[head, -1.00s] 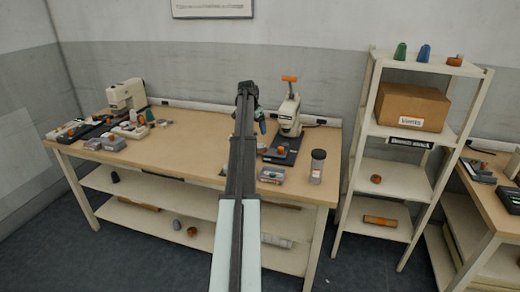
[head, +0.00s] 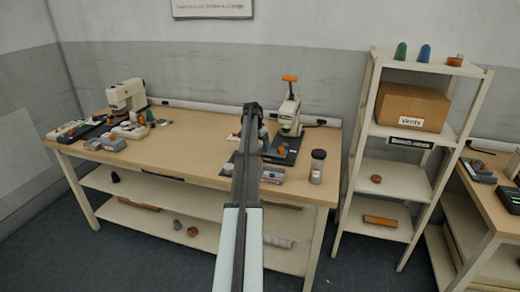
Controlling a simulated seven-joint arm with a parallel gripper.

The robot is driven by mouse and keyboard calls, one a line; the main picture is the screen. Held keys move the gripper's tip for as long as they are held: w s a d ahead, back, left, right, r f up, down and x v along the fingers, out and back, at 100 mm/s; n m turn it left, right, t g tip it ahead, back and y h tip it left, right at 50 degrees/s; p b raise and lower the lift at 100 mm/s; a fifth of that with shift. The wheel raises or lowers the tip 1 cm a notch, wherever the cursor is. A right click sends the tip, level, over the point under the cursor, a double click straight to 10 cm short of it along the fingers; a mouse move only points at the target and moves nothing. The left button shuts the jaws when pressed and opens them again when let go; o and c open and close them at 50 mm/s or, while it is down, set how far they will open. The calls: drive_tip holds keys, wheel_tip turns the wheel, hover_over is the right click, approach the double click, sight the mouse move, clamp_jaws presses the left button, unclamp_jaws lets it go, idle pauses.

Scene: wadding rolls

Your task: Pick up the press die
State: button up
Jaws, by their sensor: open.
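My arm reaches from the bottom of the head view over the workbench (head: 190,150). My gripper (head: 263,138) hangs below the dark wrist, small and partly hidden by the arm, in front of the right-hand press. It is open and I see nothing held in it. The right-hand press (head: 288,118) is cream with an orange handle and a black base. A small orange piece (head: 282,151) sits on that base, right of my gripper. I cannot tell for sure which small piece is the press die.
A clear jar with a dark lid (head: 317,168) and a grey tray (head: 272,174) stand near the bench's front edge. Another press (head: 127,98) and several small parts are at the left. The bench's middle is mostly clear. A shelf unit (head: 400,190) stands at the right.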

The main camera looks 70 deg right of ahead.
drive_tip(key=c, duration=1.4)
